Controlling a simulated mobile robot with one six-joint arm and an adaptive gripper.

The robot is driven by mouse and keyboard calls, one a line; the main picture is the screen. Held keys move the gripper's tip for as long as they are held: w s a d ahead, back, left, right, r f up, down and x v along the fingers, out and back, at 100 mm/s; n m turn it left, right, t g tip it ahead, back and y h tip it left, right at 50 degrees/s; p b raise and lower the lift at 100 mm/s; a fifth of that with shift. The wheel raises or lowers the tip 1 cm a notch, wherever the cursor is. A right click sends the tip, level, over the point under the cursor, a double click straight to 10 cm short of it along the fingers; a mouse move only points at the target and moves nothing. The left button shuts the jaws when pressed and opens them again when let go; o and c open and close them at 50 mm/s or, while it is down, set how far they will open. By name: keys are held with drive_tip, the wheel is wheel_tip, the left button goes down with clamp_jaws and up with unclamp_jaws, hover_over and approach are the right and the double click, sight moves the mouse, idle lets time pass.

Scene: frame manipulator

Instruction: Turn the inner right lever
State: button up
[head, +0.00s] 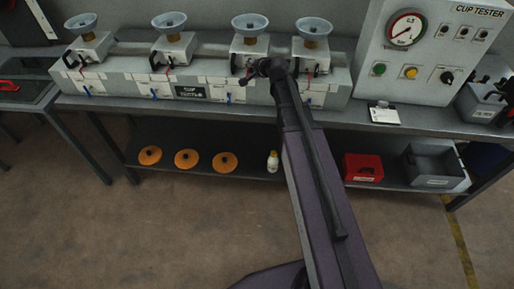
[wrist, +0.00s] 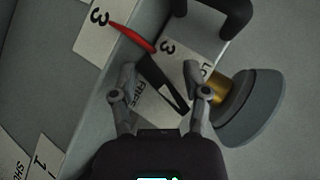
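Several cup-topped test units stand in a row on the bench. The inner right unit (head: 249,47) is third from the left, and my gripper (head: 247,78) is at its front. In the wrist view, my gripper (wrist: 159,72) has its two fingers spread apart. A black lever piece (wrist: 160,78) shows between the fingertips, with a gap on either side, beside a red pointed piece (wrist: 133,37). Labels marked 3 (wrist: 100,18) lie around it, and partly covered FREE and LOCK lettering shows. I cannot tell whether a finger touches the lever.
In the wrist view, a brass and grey cup part (wrist: 255,108) is close to the right finger, and a black curved handle (wrist: 220,15) is above. The outer right unit (head: 314,45) stands close by. A cup tester panel (head: 425,75) is on the right.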

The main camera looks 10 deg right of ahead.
drive_tip(key=shift+f+m+t+y+b, duration=0.15)
drive_tip(key=shift+m+t+y+b, duration=1.5)
drive_tip(key=shift+b, duration=1.65)
drive_tip(key=p+v, duration=0.2)
drive_tip(key=v, duration=1.2)
drive_tip(key=s+a+f+n+g+b, duration=0.2)
drive_tip(key=f+b, duration=0.3)
drive_tip(key=f, duration=0.3)
drive_tip(key=s+a+f+n+g+b, duration=0.2)
drive_tip(key=f+b, duration=0.3)
drive_tip(key=f, duration=0.4)
drive_tip(key=s+a+f+n+g+b, duration=0.2)
drive_tip(key=a+f+n+g+b, duration=0.2)
drive_tip(key=f+b, duration=0.2)
drive_tip(key=shift+f, duration=1.4)
drive_tip(key=shift+s+a+n, duration=0.15)
drive_tip(key=shift+s+n, duration=0.05)
drive_tip(key=shift+n, duration=0.05)
drive_tip(key=s+d+f+n+g+h, duration=0.2)
drive_tip(key=s+f+n+g+h, duration=0.3)
drive_tip(key=s, duration=0.5)
drive_tip(key=shift+d+f+g+h, duration=0.15)
drive_tip(key=shift+f+g+h, duration=0.4)
drive_tip(key=shift+g+h, duration=0.45)
